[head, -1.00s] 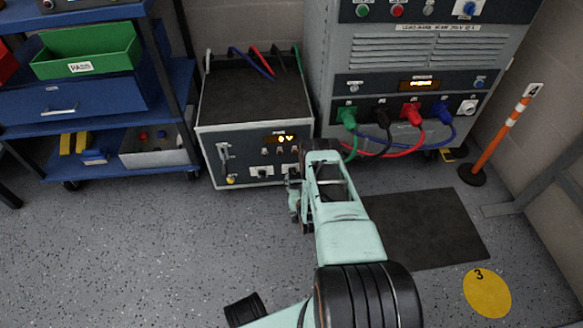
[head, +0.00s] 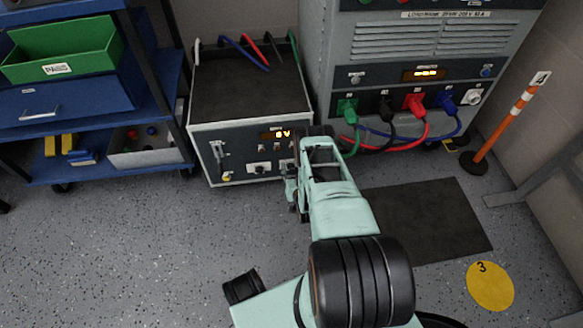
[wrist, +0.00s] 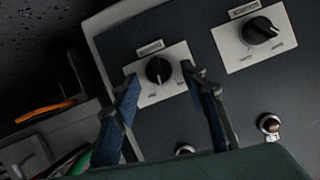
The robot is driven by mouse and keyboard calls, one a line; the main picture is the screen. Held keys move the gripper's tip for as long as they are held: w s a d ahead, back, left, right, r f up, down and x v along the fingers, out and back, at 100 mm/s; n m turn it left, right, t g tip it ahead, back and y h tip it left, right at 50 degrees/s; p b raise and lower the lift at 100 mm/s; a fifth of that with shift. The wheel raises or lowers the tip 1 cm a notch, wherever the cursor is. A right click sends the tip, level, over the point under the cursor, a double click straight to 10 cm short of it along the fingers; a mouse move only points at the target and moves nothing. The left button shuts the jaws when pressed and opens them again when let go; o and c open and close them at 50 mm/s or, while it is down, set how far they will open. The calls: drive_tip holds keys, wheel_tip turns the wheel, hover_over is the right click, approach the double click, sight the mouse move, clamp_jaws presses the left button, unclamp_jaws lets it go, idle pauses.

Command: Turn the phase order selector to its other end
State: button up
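The grey transformer unit (head: 251,100) stands on the floor with a dark front panel and a lit display. In the wrist view two black rotary knobs on white plates show on this panel. The smaller-plated selector knob (wrist: 159,70) lies between the tips of my gripper (wrist: 160,73); the larger-plated knob (wrist: 259,31) is up to the right. The plate labels are too blurred to read, so I cannot tell by text which is the phase order selector. My gripper is open, one finger on each side of the knob; contact is not clear. In the head view my arm hides the gripper's tips.
A load bank cabinet (head: 420,45) with green, black, red and blue plugs and hanging cables stands right of the unit. A blue shelf cart (head: 75,95) is at left. A striped post (head: 505,122) stands at right.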

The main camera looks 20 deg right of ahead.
clamp_jaws()
drive_tip(key=shift+d, duration=0.1)
idle(0.3)
drive_tip(key=shift+s+d+f+m+t+y, duration=0.1)
drive_tip(key=shift+m+t+y, duration=0.1)
drive_tip(key=shift+m+y, duration=0.3)
drive_tip(key=shift+d+m+t+y, duration=0.1)
drive_tip(key=shift+m+t+y, duration=0.15)
drive_tip(key=shift+m, duration=0.35)
drive_tip(key=shift+d+f+m+t+y, duration=0.1)
drive_tip(key=shift+m+t+y, duration=0.15)
drive_tip(key=shift+m+y, duration=0.6)
drive_tip(key=shift+m, duration=0.25)
unclamp_jaws()
